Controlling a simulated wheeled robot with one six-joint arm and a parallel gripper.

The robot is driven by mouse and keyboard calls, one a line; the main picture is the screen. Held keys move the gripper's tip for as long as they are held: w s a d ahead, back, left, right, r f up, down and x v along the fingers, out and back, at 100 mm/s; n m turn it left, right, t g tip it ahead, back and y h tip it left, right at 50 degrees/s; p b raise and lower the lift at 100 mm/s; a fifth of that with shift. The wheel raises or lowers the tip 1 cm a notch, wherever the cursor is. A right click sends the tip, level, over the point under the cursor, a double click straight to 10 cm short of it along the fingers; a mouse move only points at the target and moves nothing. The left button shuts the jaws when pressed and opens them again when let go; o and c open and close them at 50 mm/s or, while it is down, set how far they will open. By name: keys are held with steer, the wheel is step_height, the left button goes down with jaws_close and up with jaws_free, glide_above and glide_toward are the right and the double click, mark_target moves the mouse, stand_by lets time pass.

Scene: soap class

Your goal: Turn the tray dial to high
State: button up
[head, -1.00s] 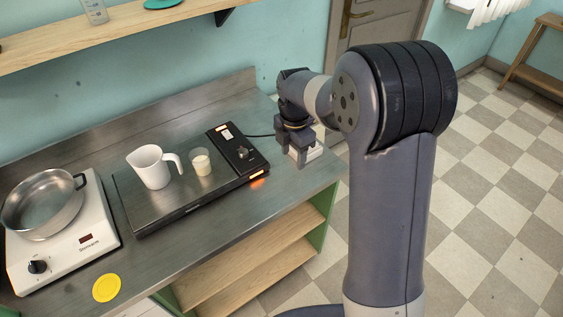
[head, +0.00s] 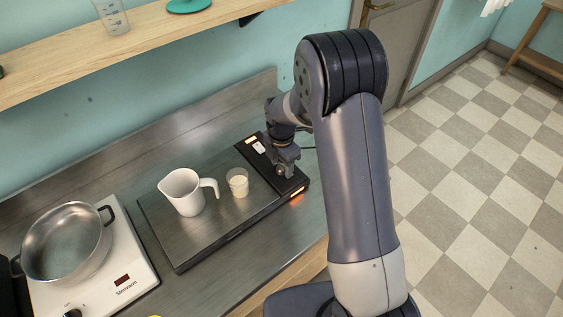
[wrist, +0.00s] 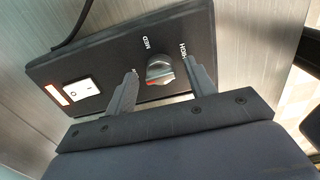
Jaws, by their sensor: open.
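The warming tray (head: 215,225) has a flat metal top and a black control panel (head: 297,184) at its right end. In the head view my gripper (head: 285,160) is over the panel and hides most of the dial.
A white jug (head: 184,194) and a small beaker (head: 238,183) with pale contents stand on the tray, left of my gripper. A white rocker switch (wrist: 82,90) and a lit orange lamp (wrist: 57,95) are on the panel. A pan (head: 66,245) sits on the hotplate (head: 135,262) at left.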

steer(key=shift+f, duration=0.25)
steer(key=c, duration=1)
steer(key=shift+o, duration=0.2)
